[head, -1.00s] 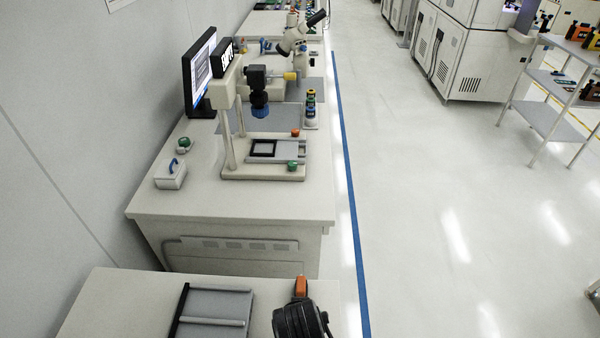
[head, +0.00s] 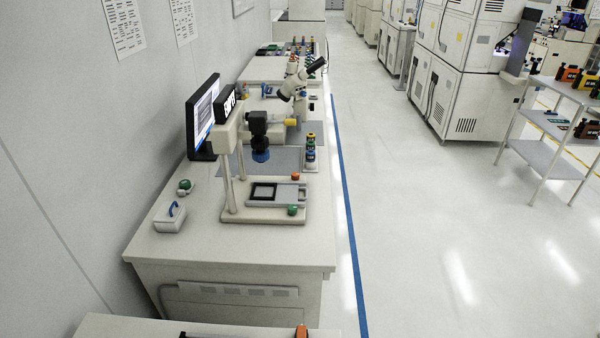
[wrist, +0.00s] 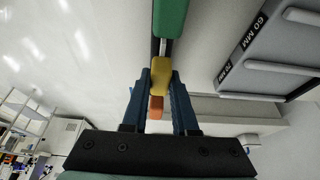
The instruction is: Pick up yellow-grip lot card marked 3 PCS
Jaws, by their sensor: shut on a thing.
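In the wrist view my gripper (wrist: 161,82) has its two blue fingers closed on a yellow grip (wrist: 161,68). The yellow grip sits between the fingertips. The card that would belong to it and any 3 PCS marking cannot be made out. A green block (wrist: 170,18) lies beyond the fingertips, and an orange block (wrist: 156,103) shows between the fingers, lower in the picture. In the head view my gripper is not seen; a small orange piece (head: 301,331) shows at the bottom edge.
A grey panel marked 60 MM (wrist: 270,45) lies right of my fingers in the wrist view. In the head view a bench (head: 230,245) carries a camera stand (head: 228,165) and monitor (head: 203,115). Open floor (head: 420,240) lies to the right, with a shelf cart (head: 550,155) beyond.

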